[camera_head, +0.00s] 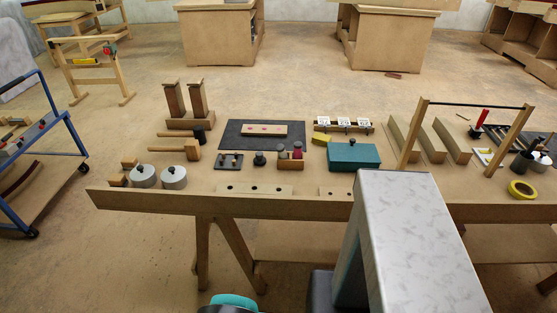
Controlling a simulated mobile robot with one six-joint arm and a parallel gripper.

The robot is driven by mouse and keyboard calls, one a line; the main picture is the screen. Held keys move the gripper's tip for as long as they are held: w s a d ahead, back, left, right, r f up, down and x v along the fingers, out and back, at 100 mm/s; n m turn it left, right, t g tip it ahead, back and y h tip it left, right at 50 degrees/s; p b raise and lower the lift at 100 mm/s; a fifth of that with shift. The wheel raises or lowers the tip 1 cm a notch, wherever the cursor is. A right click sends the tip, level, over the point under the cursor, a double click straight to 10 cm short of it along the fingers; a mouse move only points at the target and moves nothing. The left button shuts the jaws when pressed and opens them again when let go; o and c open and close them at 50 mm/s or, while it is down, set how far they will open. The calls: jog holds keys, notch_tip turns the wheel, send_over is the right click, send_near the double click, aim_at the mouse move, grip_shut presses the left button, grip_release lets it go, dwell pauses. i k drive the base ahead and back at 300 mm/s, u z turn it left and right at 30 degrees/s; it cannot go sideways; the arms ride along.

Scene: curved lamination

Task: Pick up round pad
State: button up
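Several round things lie on the workbench (330,205), and I cannot tell for sure which one is the round pad. Two pale grey round pieces with dark knobs, a left one (143,177) and a right one (173,178), sit side by side near the left front edge. A small dark round piece with a knob (259,159) stands near the middle, right of a small dark plate with pegs (229,161). My gripper's fingers are not in view; a large grey marbled part, which may be mine, covers the front right-centre of the bench.
A teal box (352,156), a dark mat (232,135) with a wooden strip, mallets (175,149) and wooden blocks crowd the bench. A wooden frame with a dark bar (468,105) rises at right. A yellow ring (522,190) lies front right. A blue cart (62,112) stands left.

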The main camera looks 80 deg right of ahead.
aim_at(259, 160)
jog(key=u, duration=0.25)
jog(key=k, duration=0.35)
jog(key=z, duration=0.85)
jog(key=i, duration=0.7)
